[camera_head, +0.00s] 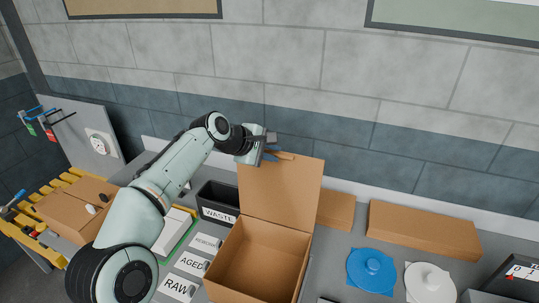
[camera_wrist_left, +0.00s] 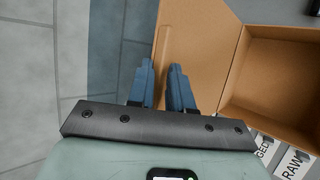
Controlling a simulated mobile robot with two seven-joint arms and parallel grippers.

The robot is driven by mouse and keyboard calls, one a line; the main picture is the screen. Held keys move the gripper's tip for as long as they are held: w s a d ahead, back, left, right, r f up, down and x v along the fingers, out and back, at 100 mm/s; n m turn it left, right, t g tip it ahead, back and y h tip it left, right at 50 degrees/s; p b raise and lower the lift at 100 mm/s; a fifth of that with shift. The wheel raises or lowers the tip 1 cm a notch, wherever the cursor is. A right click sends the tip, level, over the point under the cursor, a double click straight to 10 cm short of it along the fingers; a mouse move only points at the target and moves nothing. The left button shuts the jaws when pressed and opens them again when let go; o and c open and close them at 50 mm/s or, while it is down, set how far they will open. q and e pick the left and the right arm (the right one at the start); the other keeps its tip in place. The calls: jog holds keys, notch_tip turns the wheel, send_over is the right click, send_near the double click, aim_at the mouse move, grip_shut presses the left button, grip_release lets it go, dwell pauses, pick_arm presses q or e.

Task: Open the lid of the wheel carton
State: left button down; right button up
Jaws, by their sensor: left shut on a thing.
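The wheel carton (camera_head: 262,262) is a brown cardboard box on the grey counter. Its lid (camera_head: 281,190) stands up at the back edge, and the inside looks empty. My left gripper (camera_head: 272,152) is at the top left of the raised lid, its jaws shut on the lid near a small tab (camera_head: 285,155). In the left wrist view the blue fingers (camera_wrist_left: 162,72) lie at the edge of the lid (camera_wrist_left: 205,40), with the open carton (camera_wrist_left: 265,80) to the right. The exact contact is partly hidden by the fingers. My right gripper is out of view.
A black WASTE bin (camera_head: 220,197) stands left of the lid. AGED (camera_head: 192,264) and RAW (camera_head: 178,288) labels lie left of the carton. A blue lidded disc (camera_head: 371,270), a white one (camera_head: 430,283) and a flat brown box (camera_head: 424,230) are to the right. The wall is close behind.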

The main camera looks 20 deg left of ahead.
pick_arm(q)
jog(key=shift+w, duration=0.55)
jog(key=shift+s, duration=0.1)
jog(key=c, duration=1.1)
grip_release()
jog(key=v, duration=1.3)
jog(key=shift+a+r, duration=0.1)
jog(key=shift+r, duration=0.25)
